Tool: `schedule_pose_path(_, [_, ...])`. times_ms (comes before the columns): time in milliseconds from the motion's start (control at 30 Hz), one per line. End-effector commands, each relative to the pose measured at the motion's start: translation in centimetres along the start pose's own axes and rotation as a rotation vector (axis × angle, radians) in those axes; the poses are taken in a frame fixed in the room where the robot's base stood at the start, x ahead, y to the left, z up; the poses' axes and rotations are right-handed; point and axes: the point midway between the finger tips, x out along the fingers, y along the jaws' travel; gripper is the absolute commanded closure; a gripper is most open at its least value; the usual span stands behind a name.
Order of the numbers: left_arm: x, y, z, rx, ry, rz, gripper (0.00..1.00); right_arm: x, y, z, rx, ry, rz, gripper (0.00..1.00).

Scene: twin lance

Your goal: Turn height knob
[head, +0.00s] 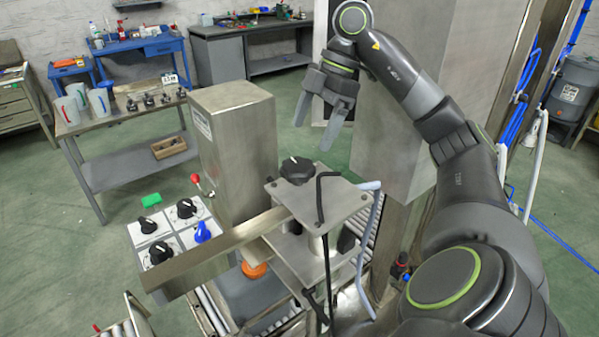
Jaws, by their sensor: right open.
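A black lobed knob (297,169) with a white mark on top sits on a steel plate (340,200) at the middle of the head view. I take it as the height knob; no label on it can be read. My right gripper (314,132) is open and empty, fingers pointing down. In the picture it shows above and slightly right of the knob, apart from it. My left gripper is not in view.
A black hex key (321,215) stands over the plate's front part. A control panel with black knobs (161,253) and a blue knob (202,231) is at left, behind a steel bar (215,250). A tall steel box (237,150) stands left of the knob.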

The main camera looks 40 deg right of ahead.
Motion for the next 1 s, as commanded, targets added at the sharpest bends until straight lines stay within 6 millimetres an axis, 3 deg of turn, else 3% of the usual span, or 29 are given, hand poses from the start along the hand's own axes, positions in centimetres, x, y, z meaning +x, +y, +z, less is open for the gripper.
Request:
schedule_pose_path(200, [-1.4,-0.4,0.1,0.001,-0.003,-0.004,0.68,4.3,-0.1,-0.1,0.000,0.000,-0.007,0.14])
schedule_pose_path(433, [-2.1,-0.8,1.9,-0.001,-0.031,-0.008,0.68,7.3,-0.1,-0.1,0.000,0.000,-0.004,0.14])
schedule_pose_path(833, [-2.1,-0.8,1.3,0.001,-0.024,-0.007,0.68,8.0,-0.1,0.0,0.000,-0.001,-0.001,0.16])
schedule_pose_path(1000, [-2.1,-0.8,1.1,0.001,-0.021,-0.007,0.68,8.0,-0.1,0.0,0.000,-0.001,-0.002,0.38])
